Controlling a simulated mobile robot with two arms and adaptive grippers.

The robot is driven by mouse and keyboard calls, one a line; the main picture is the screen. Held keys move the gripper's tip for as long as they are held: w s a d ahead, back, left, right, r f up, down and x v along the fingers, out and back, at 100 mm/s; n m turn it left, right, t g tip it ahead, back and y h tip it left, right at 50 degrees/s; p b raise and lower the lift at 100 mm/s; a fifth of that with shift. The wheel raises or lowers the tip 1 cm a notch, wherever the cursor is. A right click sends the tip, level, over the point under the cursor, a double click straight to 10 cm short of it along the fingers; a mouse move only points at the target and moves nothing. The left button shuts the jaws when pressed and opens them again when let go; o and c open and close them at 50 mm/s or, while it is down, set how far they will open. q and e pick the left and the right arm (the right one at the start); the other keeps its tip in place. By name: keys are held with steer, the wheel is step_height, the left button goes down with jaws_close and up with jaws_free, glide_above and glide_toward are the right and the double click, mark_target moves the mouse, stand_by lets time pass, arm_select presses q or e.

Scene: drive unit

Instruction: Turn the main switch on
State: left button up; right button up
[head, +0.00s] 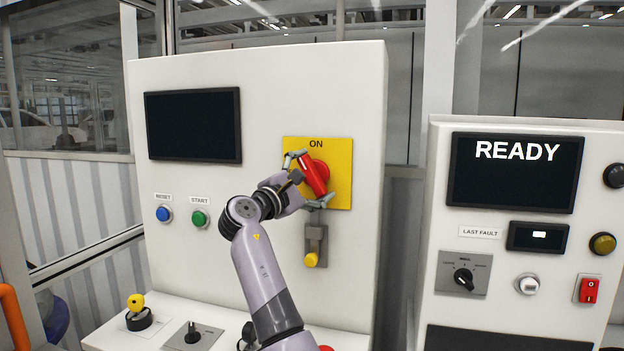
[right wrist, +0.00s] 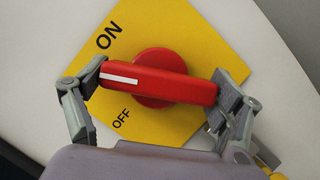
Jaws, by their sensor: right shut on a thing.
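The main switch is a red rotary handle (head: 314,178) on a yellow plate (head: 341,192) on the white cabinet. "ON" is printed at the plate's top. In the right wrist view the handle (right wrist: 178,86) has a white stripe at its left end, which points between the "ON" and "OFF" labels. In the head view the handle is tilted, upper left to lower right. My right gripper (head: 309,179) is shut on the handle, one finger at each end; this shows in the right wrist view (right wrist: 160,84) too. "OFF" is hidden in the head view. My left gripper is not in view.
A hasp with a yellow padlock (head: 311,260) hangs just below the plate. Blue reset (head: 164,214) and green start (head: 199,219) buttons are to the left, under a dark screen (head: 194,125). The right cabinet's screen (head: 514,172) reads "READY". A console shelf with knobs juts out below.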

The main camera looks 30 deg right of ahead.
steer(key=m, duration=0.3)
steer(key=m+g+y+p, duration=0.1)
steer(key=m, duration=0.1)
steer(key=shift+f+m+g+y, duration=0.1)
steer(key=shift+m+g+y, duration=0.2)
steer(key=shift+m, duration=0.1)
stand_by(0.3)
steer(key=o, duration=1)
steer(key=v, duration=1.2)
steer(key=shift+a, duration=0.1)
